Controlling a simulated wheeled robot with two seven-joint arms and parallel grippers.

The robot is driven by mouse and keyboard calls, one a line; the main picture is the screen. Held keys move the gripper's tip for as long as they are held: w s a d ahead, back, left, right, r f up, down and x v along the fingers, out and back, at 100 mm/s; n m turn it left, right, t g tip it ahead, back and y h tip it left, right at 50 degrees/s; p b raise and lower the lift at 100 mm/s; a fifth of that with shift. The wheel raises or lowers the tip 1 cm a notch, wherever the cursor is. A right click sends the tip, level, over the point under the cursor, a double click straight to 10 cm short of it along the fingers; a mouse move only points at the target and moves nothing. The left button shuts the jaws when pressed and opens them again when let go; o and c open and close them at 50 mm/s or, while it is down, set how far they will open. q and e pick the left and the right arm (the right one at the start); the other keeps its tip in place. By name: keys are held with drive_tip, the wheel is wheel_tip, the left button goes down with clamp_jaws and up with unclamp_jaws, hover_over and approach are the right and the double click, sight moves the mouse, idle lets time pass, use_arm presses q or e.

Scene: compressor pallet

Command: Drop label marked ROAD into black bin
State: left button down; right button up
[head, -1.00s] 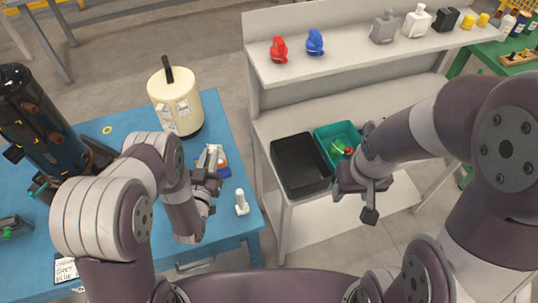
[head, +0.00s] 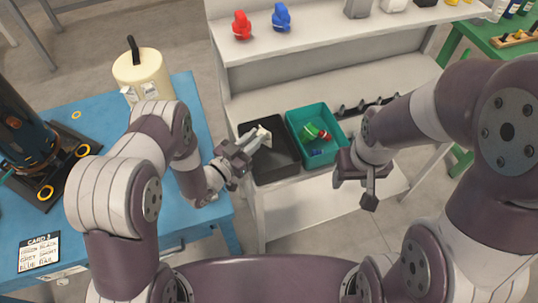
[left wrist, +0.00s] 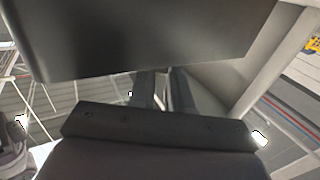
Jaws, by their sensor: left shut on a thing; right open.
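The black bin (head: 284,174) stands on the white bench, left of the teal bin. My left gripper (head: 246,147) is at the bin's left side and shut on a small white piece, seemingly the label (head: 262,135), which shows over the bin's opening. No ROAD marking can be read on it. In the left wrist view the fingers (left wrist: 161,88) sit close to a large dark wall, likely the black bin (left wrist: 140,40); the label is hidden there. My right gripper (head: 361,190) is open and empty, right of the teal bin.
The teal bin (head: 292,122) holds green, red and blue items. The blue table (head: 180,220) carries a cream canister (head: 143,70), a dark compressor part (head: 35,135) and a handwritten card (head: 39,251). The shelf (head: 330,35) above holds red and blue pieces.

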use_arm(q)
drive_tip(key=shift+r, duration=0.1)
drive_tip(key=c, duration=1)
unclamp_jaws()
drive_tip(key=b+v, duration=0.1)
drive_tip(key=v, duration=1.1)
drive_tip(key=shift+s+a+b, duration=0.2)
drive_tip(key=shift+s+b, duration=0.1)
drive_tip(key=shift+b, duration=0.05)
